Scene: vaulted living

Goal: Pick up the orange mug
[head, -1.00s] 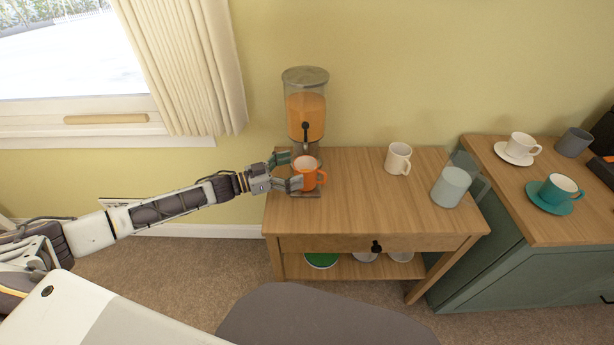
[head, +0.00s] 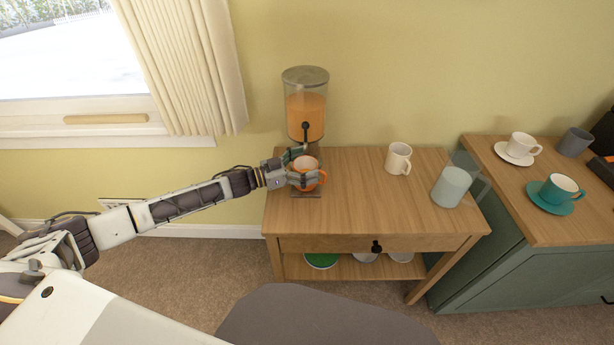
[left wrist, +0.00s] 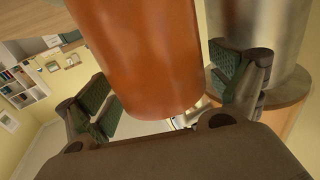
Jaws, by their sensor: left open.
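The orange mug (head: 308,184) stands upright below the tap of the juice dispenser (head: 305,110), at the left end of the wooden side table. Its handle points right. My left gripper (head: 304,168) is open around the mug, with one finger on the far side and one on the near side, partly hiding it. In the left wrist view the orange mug (left wrist: 140,55) fills the space between the green-padded fingers (left wrist: 165,85). I cannot tell whether the pads touch it. My right gripper is not in view.
A white mug (head: 398,158) and a clear jug (head: 452,186) stand further right on the side table (head: 350,215). A green cabinet (head: 520,225) beside it bears cups on saucers. The dispenser's metal stand (left wrist: 250,25) is close to one finger. The table's middle is clear.

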